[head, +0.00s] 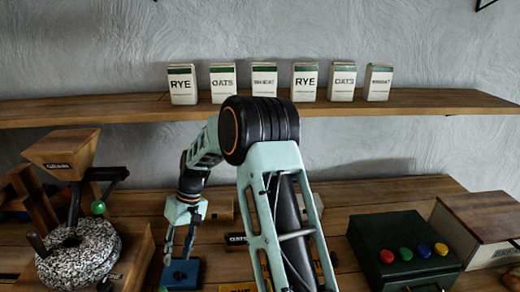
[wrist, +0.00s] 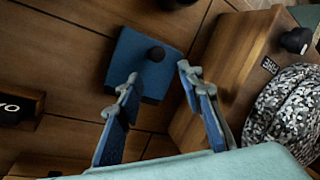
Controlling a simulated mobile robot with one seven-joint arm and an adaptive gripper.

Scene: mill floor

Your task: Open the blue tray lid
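In the head view the blue piece (head: 180,277) shows low at left, partly behind my fingers. My gripper (wrist: 158,78) is open and empty, with its fingers pointing down toward the lid. In the head view my gripper (head: 178,258) is directly above the blue piece. The tray under the lid is hidden.
A grain mill with a speckled millstone (head: 80,255) stands close at left, its wooden base (wrist: 220,75) near the lid. A dark green box with coloured knobs (head: 400,250) and a wooden-lidded box (head: 485,220) stand at right. Small labelled blocks lie behind my arm. A shelf (head: 435,103) holds several cartons.

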